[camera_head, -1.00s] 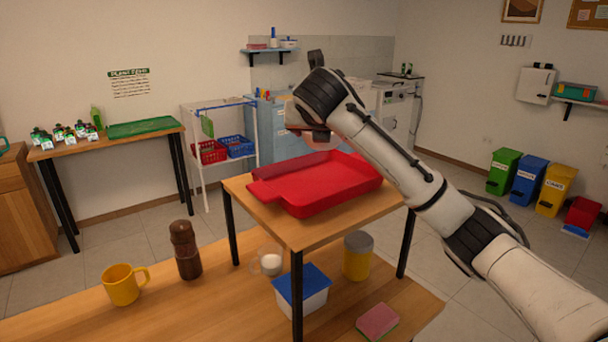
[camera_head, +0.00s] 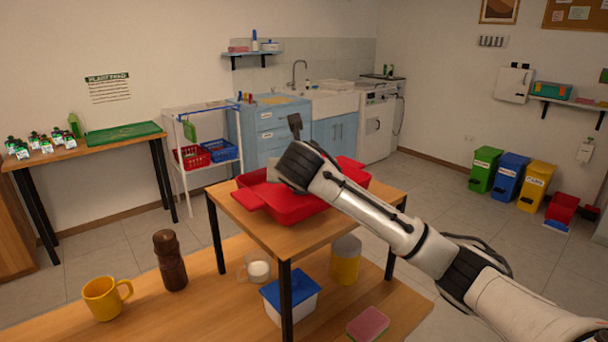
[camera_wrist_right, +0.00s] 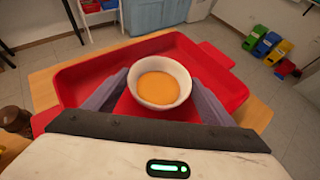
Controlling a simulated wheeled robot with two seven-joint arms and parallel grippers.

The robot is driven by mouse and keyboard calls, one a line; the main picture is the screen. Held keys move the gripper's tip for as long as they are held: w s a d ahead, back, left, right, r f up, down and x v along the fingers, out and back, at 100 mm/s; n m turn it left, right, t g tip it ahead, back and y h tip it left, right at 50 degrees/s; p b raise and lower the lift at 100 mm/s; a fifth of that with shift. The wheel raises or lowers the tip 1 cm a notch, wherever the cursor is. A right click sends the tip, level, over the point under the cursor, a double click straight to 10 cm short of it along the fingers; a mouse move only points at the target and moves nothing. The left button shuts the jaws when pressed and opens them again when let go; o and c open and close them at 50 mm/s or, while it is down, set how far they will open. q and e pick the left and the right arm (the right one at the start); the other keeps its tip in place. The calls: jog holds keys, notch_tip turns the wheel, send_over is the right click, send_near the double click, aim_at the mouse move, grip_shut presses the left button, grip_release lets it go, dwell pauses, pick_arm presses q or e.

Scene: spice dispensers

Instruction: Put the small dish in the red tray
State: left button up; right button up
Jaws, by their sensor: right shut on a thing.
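The red tray (camera_head: 300,209) sits on a raised wooden stand. It also fills much of the right wrist view (camera_wrist_right: 78,82). The small dish (camera_wrist_right: 159,84) is a round white bowl with orange contents. My right gripper (camera_wrist_right: 158,97) is shut on the dish, one grey finger on each side, and holds it upright over the tray's inside. I cannot tell whether the dish touches the tray floor. In the head view my wrist hides the dish, the fingertips and part of the tray. My left gripper is in neither view.
The stand (camera_head: 258,228) has black legs on a lower wooden table.

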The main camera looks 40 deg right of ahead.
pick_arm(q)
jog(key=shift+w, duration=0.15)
pick_arm(e)
jog(key=shift+r, duration=0.1)
jog(key=o, duration=1.2)
jog(key=shift+f, duration=0.2)
jog(key=shift+c, duration=0.2)
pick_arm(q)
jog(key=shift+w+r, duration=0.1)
pick_arm(e)
jog(key=shift+r, duration=0.2)
jog(key=shift+s+a+r, duration=0.2)
jog(key=shift+s+a, duration=0.05)
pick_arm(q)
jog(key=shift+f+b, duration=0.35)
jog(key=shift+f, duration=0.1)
pick_arm(e)
jog(key=v, duration=1.1)
jog(key=shift+s, duration=0.15)
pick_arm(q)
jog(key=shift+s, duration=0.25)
